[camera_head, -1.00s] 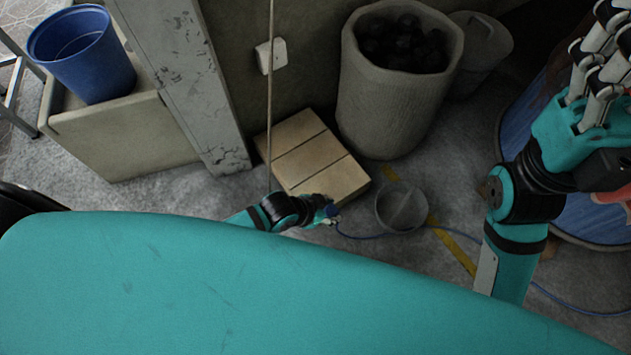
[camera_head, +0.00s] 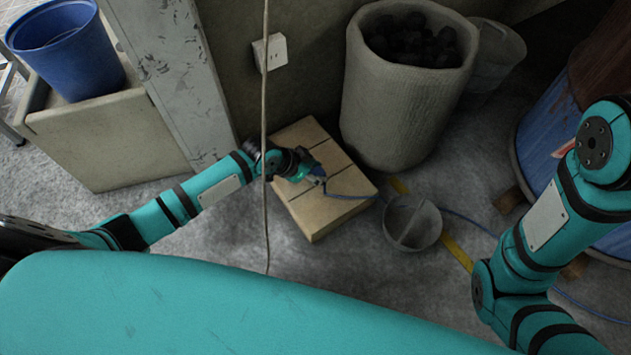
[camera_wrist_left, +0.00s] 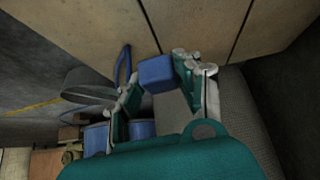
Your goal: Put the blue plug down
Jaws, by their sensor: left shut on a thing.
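The blue plug (camera_wrist_left: 156,74) is a small blue block with a blue cord. My left gripper (camera_head: 315,178) is shut on it, with its fingers on either side of the plug in the left wrist view. In the head view the gripper is over the pale wooden box (camera_head: 318,213), and the plug is a small blue spot, mostly hidden by the fingers. I cannot tell whether the plug touches the box. My right arm shows at the right, but its gripper is out of the picture.
A wall socket (camera_head: 270,52) is above the box. A hanging cord (camera_head: 264,110) passes in front of my left arm. A grey bucket (camera_head: 412,224) stands right of the box, a coal-filled bin (camera_head: 400,105) behind. The blue cord (camera_head: 465,217) runs right across the floor.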

